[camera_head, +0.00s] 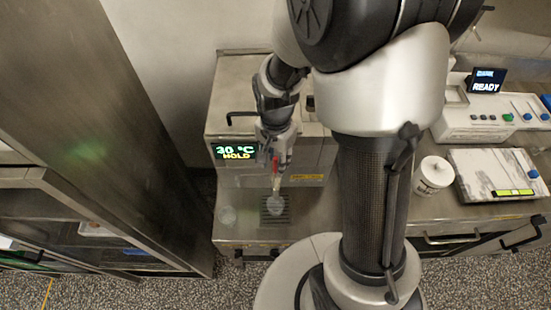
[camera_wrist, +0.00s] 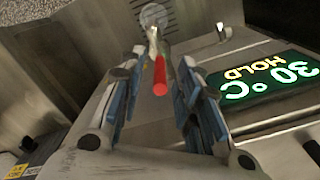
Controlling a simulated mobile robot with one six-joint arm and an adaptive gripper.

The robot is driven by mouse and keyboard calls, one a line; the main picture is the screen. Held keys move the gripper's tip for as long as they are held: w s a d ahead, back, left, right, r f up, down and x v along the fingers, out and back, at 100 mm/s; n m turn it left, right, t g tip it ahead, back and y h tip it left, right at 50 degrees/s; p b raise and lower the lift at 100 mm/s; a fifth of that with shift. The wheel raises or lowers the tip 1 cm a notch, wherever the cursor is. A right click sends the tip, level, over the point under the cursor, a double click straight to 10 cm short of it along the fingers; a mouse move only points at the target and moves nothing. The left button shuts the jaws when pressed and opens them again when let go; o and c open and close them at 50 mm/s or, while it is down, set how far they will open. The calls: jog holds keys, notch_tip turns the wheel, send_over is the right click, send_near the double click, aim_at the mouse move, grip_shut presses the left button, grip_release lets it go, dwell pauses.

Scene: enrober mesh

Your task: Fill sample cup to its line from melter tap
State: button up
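The melter (camera_head: 235,95) is a metal box whose display (camera_head: 235,152) reads 30 °C HOLD; the display also shows in the wrist view (camera_wrist: 270,78). Its tap has a red handle (camera_wrist: 160,76), seen between my fingers. My gripper (camera_head: 275,165) is at the melter's front, fingers pointing down. In the wrist view my gripper (camera_wrist: 164,58) is open, with gaps on both sides of the red handle. A clear sample cup (camera_head: 275,205) stands on the dark drip grate (camera_head: 265,218) below the tap; it also shows in the wrist view (camera_wrist: 153,14). Its fill level is too small to tell.
A small clear round object (camera_head: 228,215) is left of the grate. A tall metal cabinet (camera_head: 110,130) stands at left.

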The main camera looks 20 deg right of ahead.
grip_shut()
dwell(0.6)
